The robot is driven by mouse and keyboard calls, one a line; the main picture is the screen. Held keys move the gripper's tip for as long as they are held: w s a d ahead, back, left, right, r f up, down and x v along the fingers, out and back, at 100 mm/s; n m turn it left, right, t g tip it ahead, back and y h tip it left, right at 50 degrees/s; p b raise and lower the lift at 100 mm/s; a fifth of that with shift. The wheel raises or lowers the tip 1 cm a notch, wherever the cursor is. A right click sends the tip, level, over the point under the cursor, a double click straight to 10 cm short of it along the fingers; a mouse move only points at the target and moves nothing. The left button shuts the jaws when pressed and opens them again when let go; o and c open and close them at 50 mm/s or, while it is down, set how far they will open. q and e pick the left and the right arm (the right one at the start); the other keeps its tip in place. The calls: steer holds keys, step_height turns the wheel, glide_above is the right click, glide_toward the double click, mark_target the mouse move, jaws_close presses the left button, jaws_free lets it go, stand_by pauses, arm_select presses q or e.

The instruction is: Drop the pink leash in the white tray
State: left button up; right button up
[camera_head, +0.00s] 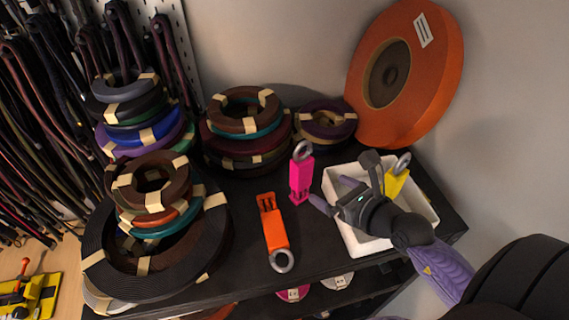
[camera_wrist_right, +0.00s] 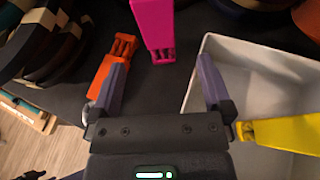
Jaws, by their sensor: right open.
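The pink leash (camera_head: 300,179) stands upright on the black table left of the white tray, its metal ring at the top. It also shows in the right wrist view (camera_wrist_right: 154,25), ahead of the fingers. The white tray (camera_head: 349,232) sits at the table's right end. A yellow leash (camera_head: 396,183) is at the tray, also seen in the wrist view (camera_wrist_right: 285,132). An orange leash (camera_head: 273,228) lies on the table left of the tray. My right gripper (camera_head: 331,193) is open and empty, over the tray's left side, apart from the pink leash. My left gripper is not in view.
Stacks of taped coils (camera_head: 151,215) fill the table's left and back. A large orange spool (camera_head: 433,75) leans on the wall behind the tray. Cords hang on a rack at the left. Bare table (camera_head: 325,262) shows between the orange leash and the tray.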

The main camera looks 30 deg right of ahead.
mark_target(306, 178)
steer(key=x, duration=1)
steer(key=shift+a+f+b, duration=0.1)
steer(key=shift+f+b, duration=0.2)
steer(key=shift+b, duration=0.1)
steer(key=c, duration=0.3)
jaws_close()
steer(key=shift+r, duration=0.15)
